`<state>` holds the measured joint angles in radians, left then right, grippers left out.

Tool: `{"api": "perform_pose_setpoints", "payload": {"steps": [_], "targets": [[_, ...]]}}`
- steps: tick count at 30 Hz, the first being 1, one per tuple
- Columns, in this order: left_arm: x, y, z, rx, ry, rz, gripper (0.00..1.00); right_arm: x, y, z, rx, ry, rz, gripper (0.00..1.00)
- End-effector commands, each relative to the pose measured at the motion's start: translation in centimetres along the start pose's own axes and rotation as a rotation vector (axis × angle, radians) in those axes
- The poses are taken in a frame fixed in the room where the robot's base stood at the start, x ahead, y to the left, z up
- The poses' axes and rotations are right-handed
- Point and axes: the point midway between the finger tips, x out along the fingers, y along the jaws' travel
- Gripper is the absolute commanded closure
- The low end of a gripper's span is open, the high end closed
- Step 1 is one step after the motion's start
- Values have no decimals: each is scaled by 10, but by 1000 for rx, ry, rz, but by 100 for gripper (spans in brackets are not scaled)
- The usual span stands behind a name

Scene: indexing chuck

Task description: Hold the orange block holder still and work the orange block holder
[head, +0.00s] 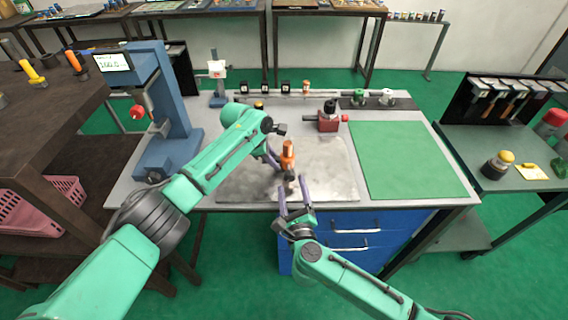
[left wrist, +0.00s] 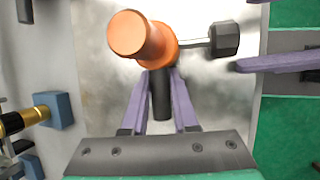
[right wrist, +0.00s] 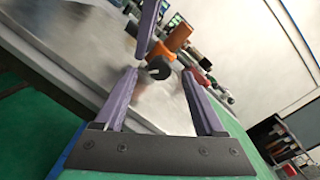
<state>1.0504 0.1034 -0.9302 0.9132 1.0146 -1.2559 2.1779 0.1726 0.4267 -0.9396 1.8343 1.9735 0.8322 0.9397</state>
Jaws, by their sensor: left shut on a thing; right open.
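The orange block holder (head: 287,156) stands upright on the grey metal plate. In the left wrist view it is an orange cylinder (left wrist: 140,36) with a dark handle (left wrist: 160,96) toward my gripper and a rod ending in a black knob (left wrist: 225,39). My left gripper (head: 271,155) is at its left, shut on the dark handle. My right gripper (head: 292,188) is open and empty, in front of it. In the right wrist view the black knob (right wrist: 158,68) shows just beyond and between the open fingertips; contact cannot be told. The holder's base is partly hidden.
The metal plate (head: 330,185) lies on the workbench, with a green mat (head: 405,160) to its right. A red block device (head: 327,121) stands behind. A blue press (head: 170,110) stands at the left. The mat is clear.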

Motion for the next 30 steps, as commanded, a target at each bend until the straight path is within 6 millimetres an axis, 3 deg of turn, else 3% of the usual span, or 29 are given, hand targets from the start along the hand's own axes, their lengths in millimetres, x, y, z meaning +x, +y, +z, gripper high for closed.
{"api": "perform_pose_setpoints", "payload": {"steps": [9,16,26,29,30], "targets": [[1,-1,0,0,0,-3,100,-78,0,0,4,3,3,28],[0,-1,0,0,0,-2,100,-64,-12,-9,-686,-32,-124,28],[0,0,0,0,0,0,100,-70,-9,-31,-1691,17,-216,28],[0,0,0,0,0,0,100,-76,4,-54,-2020,8,-176,28],[0,0,0,0,0,0,100,-74,7,-62,-1984,-15,-148,28]]}}
